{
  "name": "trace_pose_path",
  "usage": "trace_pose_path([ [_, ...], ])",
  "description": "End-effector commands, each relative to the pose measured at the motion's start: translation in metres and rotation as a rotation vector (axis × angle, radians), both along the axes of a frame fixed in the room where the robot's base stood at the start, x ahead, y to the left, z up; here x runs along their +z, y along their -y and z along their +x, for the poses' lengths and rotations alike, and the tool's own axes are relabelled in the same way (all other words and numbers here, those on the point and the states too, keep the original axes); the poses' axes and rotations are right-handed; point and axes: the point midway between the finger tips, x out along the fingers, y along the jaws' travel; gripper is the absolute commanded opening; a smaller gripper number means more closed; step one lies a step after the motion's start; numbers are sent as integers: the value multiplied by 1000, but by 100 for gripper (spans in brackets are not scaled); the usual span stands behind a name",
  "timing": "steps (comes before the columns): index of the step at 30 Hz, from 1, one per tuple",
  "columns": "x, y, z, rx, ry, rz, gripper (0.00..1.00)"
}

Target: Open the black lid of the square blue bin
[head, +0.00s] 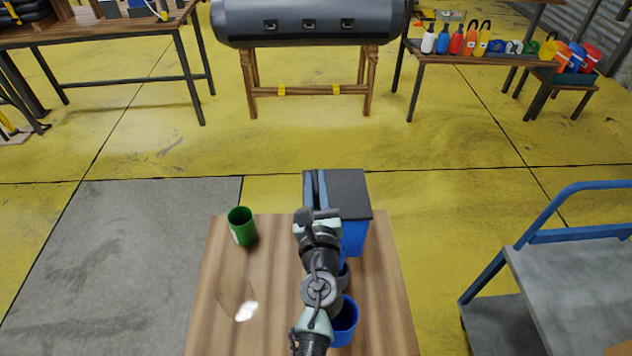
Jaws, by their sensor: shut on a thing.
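The square blue bin (354,238) stands at the far end of the wooden table, seen from above and behind my arm. Its black lid (348,193) shows as a flat dark panel on top. Narrow dark and pale-blue strips run along its left side; I cannot tell whether the lid is slightly raised there. My gripper (317,214) is at the near left edge of the lid and is shut on it. The fingertips and the exact contact are hard to make out. My arm hides the bin's near left side.
A green cup (242,227) stands left of the bin. A blue cup (345,322) stands nearer, right beside my arm. The table's (222,300) left side is mostly clear. A blue-railed cart (570,275) is at right; shelves with bottles (455,42) are at the back.

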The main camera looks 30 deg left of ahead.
Motion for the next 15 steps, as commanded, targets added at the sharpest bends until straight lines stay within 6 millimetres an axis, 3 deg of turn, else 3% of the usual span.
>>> trace_pose_path([
  [15, 4, 3, 2, -4, -11, 16, 0],
])
